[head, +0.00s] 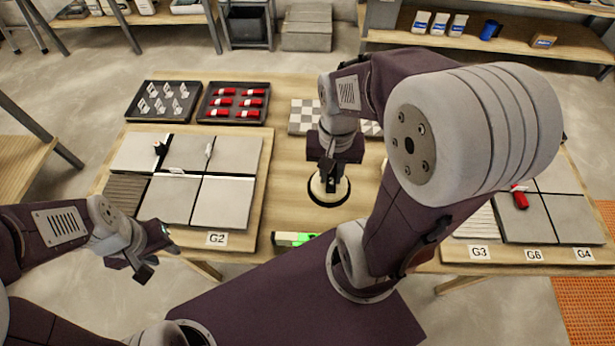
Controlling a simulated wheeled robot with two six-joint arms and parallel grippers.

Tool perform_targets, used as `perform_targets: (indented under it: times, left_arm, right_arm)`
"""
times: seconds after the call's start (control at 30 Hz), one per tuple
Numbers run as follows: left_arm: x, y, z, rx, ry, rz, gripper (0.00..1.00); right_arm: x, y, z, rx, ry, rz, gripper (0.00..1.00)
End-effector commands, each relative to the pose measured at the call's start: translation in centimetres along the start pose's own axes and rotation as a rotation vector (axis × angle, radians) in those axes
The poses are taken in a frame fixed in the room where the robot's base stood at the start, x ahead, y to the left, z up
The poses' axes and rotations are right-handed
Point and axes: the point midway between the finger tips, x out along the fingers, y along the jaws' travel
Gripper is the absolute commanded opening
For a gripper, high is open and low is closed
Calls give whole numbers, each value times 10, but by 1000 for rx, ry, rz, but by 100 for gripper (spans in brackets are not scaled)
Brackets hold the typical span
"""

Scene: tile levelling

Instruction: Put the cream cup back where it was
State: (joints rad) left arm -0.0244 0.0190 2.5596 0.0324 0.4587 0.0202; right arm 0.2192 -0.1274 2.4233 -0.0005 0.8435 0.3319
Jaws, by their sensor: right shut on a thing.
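The cream cup (318,186) is in the middle of the wooden table, within a black ring marked on the top. My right gripper (329,184) points down over it and is shut on it, hiding much of the cup. I cannot tell whether the cup touches the table. My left gripper (160,260) is open and empty, off the table's front edge at the left.
Grey tiles on a board (262,190) lie at the left, with clips in the joints. A black tray of red wedges (204,118) and a tray of pale clips (130,118) stand behind. A level with a green vial (295,239) lies at the front edge. More tiles (570,215) lie right.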

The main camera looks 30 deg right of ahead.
Motion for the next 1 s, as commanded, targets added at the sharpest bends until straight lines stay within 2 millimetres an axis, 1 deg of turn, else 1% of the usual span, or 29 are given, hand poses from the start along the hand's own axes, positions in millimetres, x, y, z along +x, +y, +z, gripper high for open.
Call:
perform_targets:
  times: [0.03, 0.2, 0.3, 0.4, 0.5, 0.63, 0.67, 0.8, 0.9, 1.0]
  left_arm:
    - [4, 0, 0, 0, 0, 0, 36]
    - [10, 0, 1, 0, 0, 0, 36]
    - [11, 0, 1, 0, 0, 0, 36]
    - [12, 0, 1, 0, 0, 0, 36]
    - [12, 0, 1, 0, 0, 0, 36]
    - [13, 0, 2, 0, -1, 0, 36]
    - [14, 0, 2, 0, 0, 0, 36]
    - [20, 0, 2, 0, 0, 0, 36]
    - [21, 0, 2, 0, 0, 0, 36]
    - [20, 0, 2, 0, -1, 0, 36]
  right_arm:
    - [9, -6, -8, -4, -5, 2, 0]
    - [38, -33, -47, -3, -6, 2, 0]
    - [52, -47, -67, -3, -3, 1, 0]
    - [61, -56, -81, -1, -1, 0, 0]
    - [65, -61, -88, -1, 0, 0, 0]
    - [68, -62, -89, -1, 0, 0, 0]
    - [72, -61, -88, -1, -2, 1, 0]
    - [98, -61, -87, -1, -4, 2, 0]
    - [106, -61, -88, -1, -1, 0, 0]
    - [106, -61, -88, -1, 1, -1, 0]
